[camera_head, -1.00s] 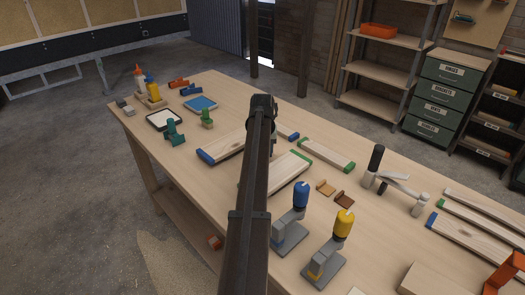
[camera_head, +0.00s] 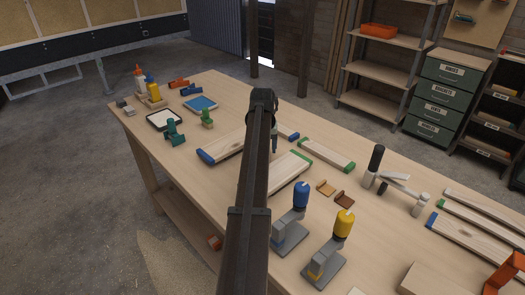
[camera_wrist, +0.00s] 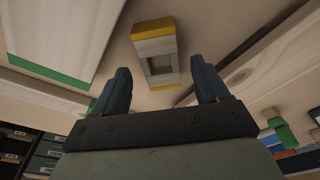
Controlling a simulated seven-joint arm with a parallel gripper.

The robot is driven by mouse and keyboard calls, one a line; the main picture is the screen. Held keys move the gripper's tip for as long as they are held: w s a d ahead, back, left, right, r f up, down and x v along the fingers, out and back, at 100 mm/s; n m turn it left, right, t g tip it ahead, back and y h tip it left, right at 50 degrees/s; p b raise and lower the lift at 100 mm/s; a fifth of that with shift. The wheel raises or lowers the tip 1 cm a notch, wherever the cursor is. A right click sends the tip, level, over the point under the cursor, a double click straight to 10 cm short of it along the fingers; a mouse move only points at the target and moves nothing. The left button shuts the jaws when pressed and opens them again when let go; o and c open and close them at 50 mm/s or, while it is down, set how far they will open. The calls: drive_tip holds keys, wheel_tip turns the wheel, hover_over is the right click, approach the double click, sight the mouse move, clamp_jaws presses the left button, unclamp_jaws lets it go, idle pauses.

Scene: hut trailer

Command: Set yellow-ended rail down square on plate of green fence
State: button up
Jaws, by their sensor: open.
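The yellow-ended rail (camera_wrist: 154,42) is a short pale piece with yellow at both ends and a grey recess in its middle. It shows in the wrist view, between two boards; my arm hides it in the head view. My gripper (camera_wrist: 160,82) is open, its dark blue fingers apart with the rail's near end showing between and beyond them. The fingers also show small beside my arm in the head view (camera_head: 274,143). A green-ended board (camera_head: 290,172) lies right of my arm, another green-ended board (camera_head: 327,154) behind it. I cannot tell which piece is the green fence.
A blue-ended board (camera_head: 222,147) lies left of my arm. Blue-topped (camera_head: 292,225) and yellow-topped (camera_head: 332,246) upright tools stand in front. Green stands and trays are at the left.

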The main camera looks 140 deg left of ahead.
wheel_tip(320, 180, up, 9)
drive_tip(key=d, duration=0.1)
drive_tip(key=shift+w, duration=0.45)
drive_tip(key=shift+o, duration=0.4)
drive_tip(key=shift+r, duration=0.35)
drive_tip(key=shift+w, duration=0.1)
drive_tip(key=f, duration=0.4)
drive_tip(key=s+a+f+g+y, duration=0.1)
drive_tip(key=f, duration=0.3)
drive_tip(key=f+g+y, duration=0.1)
drive_tip(key=f, duration=0.3)
drive_tip(key=shift+s+a+f, duration=0.15)
drive_tip(key=shift+s+f, duration=0.1)
drive_tip(key=shift+f, duration=0.05)
drive_tip(key=shift+c, duration=0.3)
drive_tip(key=shift+r, duration=0.1)
drive_tip(key=c, duration=1.2)
